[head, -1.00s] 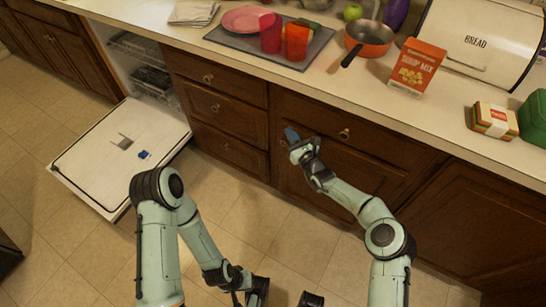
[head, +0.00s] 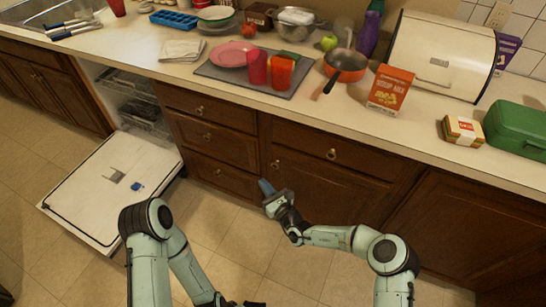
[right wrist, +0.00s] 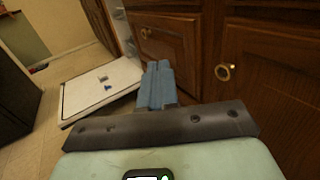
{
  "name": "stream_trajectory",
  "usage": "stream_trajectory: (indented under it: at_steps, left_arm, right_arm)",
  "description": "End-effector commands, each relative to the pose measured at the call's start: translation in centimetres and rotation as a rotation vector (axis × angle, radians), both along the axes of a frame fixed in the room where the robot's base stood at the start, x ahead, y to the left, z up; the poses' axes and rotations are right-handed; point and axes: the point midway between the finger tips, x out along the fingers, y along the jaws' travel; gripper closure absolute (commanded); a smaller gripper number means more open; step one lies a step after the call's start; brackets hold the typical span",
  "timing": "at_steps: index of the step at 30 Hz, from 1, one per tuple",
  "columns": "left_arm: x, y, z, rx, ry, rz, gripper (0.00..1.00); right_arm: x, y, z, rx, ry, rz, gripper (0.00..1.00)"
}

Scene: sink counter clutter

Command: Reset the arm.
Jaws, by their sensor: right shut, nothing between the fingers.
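My right gripper (head: 266,187) is in front of the brown cabinet doors, below the counter edge. Its blue fingers are together with nothing between them; they also show in the right wrist view (right wrist: 157,84), close to the cabinet front. Whether they touch the wood cannot be told. My left arm (head: 146,230) reaches down at the lower left. Dark parts at its lower end show near the bottom edge, but its fingers cannot be made out.
The dishwasher door (head: 80,200) lies open at the left. The counter holds a grey board (head: 215,72) with a pink plate and red cups, a pan (head: 345,66), an orange box (head: 390,90), a bread bin (head: 440,60) and a green case (head: 515,130). Floor is clear between.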

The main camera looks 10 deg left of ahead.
Motion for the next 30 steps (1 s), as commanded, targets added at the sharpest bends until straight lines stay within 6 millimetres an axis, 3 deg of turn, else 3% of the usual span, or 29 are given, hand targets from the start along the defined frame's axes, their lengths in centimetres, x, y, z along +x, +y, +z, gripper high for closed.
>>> stream_trajectory:
  at_steps: [4,7,11,14,17,21,25,30]
  left_arm:
    - [0.0,0.0,0.1,0.0,0.0,0.0,1.0]
    - [0.0,0.0,0.7,0.0,0.001,0.0,1.0]
    - [0.0,0.0,2.0,-0.002,0.003,-0.002,1.0]
    - [0.1,0.0,3.2,-0.002,0.006,-0.003,1.0]
    - [0.1,0.0,4.2,-0.003,0.01,-0.004,1.0]
    - [0.2,0.0,5.7,-0.005,0.016,-0.007,1.0]
    - [0.5,-0.1,7.2,-0.006,0.02,-0.008,1.0]
    - [1.0,0.0,9.0,-0.007,0.021,-0.011,1.0]
  right_arm:
    - [-0.5,0.1,-0.2,-0.013,0.001,0.019,1.0]
    - [-2.8,0.8,-1.0,-0.075,0.005,0.118,1.0]
    - [-9.5,1.4,-3.7,-0.255,0.018,0.377,1.0]
    - [-16.2,-0.2,-6.7,-0.438,0.032,0.611,1.0]
    - [-22.5,-3.3,-9.3,-0.626,0.032,0.824,1.0]
    - [-29.7,-9.5,-11.6,-0.88,-0.003,1.08,1.0]
    - [-34.4,-15.7,-12.1,-1.098,-0.088,1.271,1.0]
    - [-37.7,-21.7,-10.8,-1.318,-0.275,1.423,1.0]
